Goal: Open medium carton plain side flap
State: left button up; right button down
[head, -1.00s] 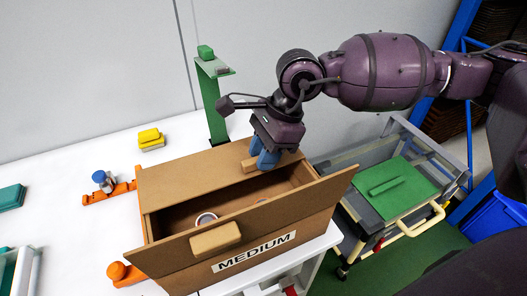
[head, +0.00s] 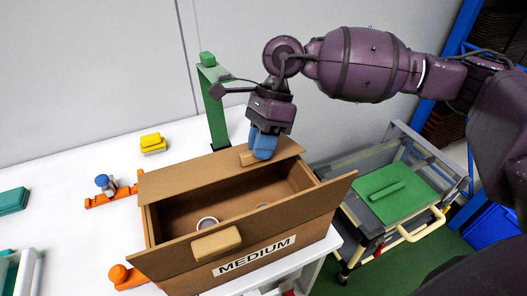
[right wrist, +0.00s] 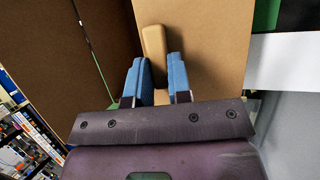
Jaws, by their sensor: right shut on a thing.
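The medium carton (head: 150,222) is a brown box on the white table, with a "MEDIUM" label (head: 254,256) on its near side. Its far flap (head: 190,176), plain brown, is tilted up at the back. The near flap (head: 290,220) leans outward and bears a tan block handle (head: 216,243). My right gripper (head: 262,153) is shut on the far flap's tan handle (head: 247,158). In the right wrist view this handle (right wrist: 154,42) shows between the blue fingers (right wrist: 157,78). The carton's inside is open to view between the flaps. My left gripper is not in view.
A green stand (head: 215,110) rises behind the carton. Orange holders (head: 110,198) and a yellow-topped block (head: 152,142) lie to the left. A cart (head: 420,165) with a green lid (head: 385,190) stands to the right. A white round part (head: 206,223) is inside the carton.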

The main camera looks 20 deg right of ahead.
jog(key=shift+w+r+g, duration=0.6)
jog(key=shift+w+g, duration=0.1)
jog(key=shift+g, duration=0.3)
jog(key=shift+w+r, duration=0.45)
jog(key=shift+w, duration=0.05)
jog(key=c, duration=1)
grip_release()
jog(key=shift+c, duration=0.2)
jog(key=v, duration=1.1)
